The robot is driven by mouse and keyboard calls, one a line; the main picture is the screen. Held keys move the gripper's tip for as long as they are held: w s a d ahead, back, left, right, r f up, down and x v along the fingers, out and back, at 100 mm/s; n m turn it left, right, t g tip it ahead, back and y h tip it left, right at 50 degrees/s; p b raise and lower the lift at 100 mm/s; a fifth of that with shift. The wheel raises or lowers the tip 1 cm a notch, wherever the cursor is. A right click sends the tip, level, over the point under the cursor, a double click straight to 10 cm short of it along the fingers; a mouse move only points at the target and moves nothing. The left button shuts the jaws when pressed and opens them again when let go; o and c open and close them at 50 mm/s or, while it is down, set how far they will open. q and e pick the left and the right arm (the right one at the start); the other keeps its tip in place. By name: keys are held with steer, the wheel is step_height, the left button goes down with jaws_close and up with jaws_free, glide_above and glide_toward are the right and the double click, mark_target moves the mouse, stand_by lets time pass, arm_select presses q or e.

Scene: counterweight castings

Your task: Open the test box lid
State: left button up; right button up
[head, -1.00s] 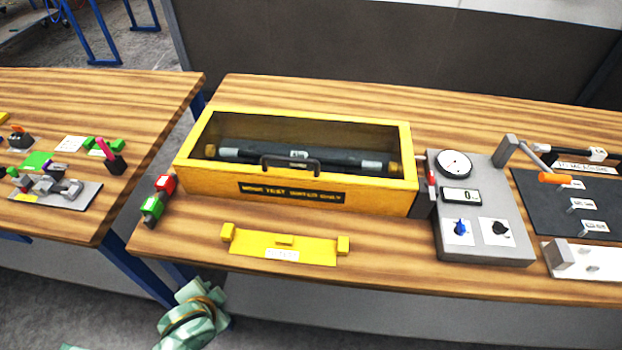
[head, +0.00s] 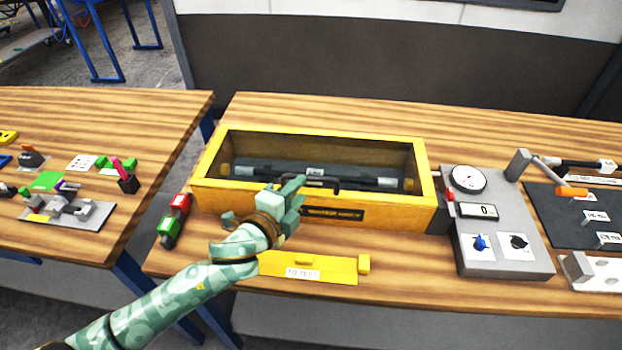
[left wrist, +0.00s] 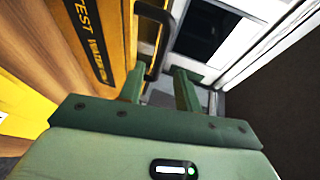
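The yellow test box (head: 395,212) stands on the bench, with a dark label on its front and a dark cylinder (head: 270,169) visible inside through the top. No raised lid shows; the top looks level and its clear part is hard to make out. A dark bar handle (head: 328,184) sits at the front upper edge. My left gripper (head: 300,184) is at the handle, covering its left part. In the left wrist view the two fingers (left wrist: 161,82) are apart, with the handle (left wrist: 155,38) just ahead, roughly between them. Contact cannot be told. My right gripper is not in view.
A yellow fixture (head: 310,268) lies in front of the box, partly behind my left arm. A red and green button box (head: 173,220) is at its left. A grey gauge panel (head: 497,225) stands close at its right. The bench behind the box is clear.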

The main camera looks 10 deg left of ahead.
mark_target(309, 180)
arm_select(q)
steer(key=b+x, duration=0.1)
steer(key=x, duration=0.5)
steer(key=shift+w+d, duration=0.1)
steer(key=shift+w, duration=0.05)
jaws_close()
